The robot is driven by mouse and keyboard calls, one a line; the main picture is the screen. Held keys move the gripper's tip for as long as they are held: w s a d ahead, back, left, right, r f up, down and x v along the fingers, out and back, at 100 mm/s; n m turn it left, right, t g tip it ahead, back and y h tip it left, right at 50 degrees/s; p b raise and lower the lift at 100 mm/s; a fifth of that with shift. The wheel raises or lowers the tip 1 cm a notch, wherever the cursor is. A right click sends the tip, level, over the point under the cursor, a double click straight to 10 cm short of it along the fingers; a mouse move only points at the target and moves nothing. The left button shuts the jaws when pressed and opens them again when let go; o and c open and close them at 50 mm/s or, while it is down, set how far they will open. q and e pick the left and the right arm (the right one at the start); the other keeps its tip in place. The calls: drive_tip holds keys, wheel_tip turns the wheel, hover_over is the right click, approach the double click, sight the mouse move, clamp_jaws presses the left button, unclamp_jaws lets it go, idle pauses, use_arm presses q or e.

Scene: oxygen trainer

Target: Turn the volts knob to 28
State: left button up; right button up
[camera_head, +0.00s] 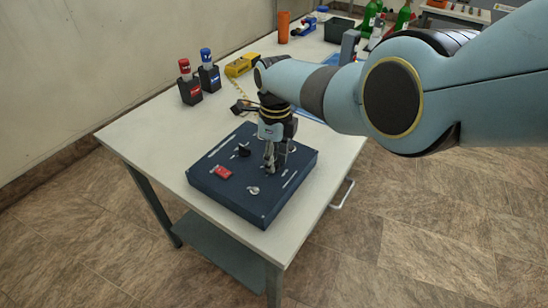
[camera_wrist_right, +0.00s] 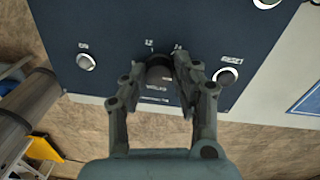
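The volts knob (camera_wrist_right: 158,74) is a dark round knob on the dark blue trainer panel (camera_head: 230,195), with small white marks above it and a white label below it in the right wrist view. My right gripper (camera_head: 271,166) reaches down onto the panel from above. In the right wrist view its two fingers (camera_wrist_right: 160,75) stand on either side of the volts knob and look closed on it. The knob's pointer is mostly hidden, and I cannot read its setting. In the head view the gripper hides this knob. My left gripper is not in view.
The panel also carries a black knob (camera_head: 243,150), a red switch (camera_head: 223,172) and a silver knob (camera_head: 253,190). Red-topped (camera_head: 189,83) and blue-topped (camera_head: 208,72) black blocks and a yellow tool (camera_head: 241,65) stand behind it on the white table (camera_head: 150,125).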

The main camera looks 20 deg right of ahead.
drive_tip(key=o, duration=0.4)
drive_tip(key=shift+r, duration=0.15)
drive_tip(key=r, duration=1.1)
drive_tip(key=shift+w+d+r, duration=0.2)
drive_tip(key=shift+r, duration=0.15)
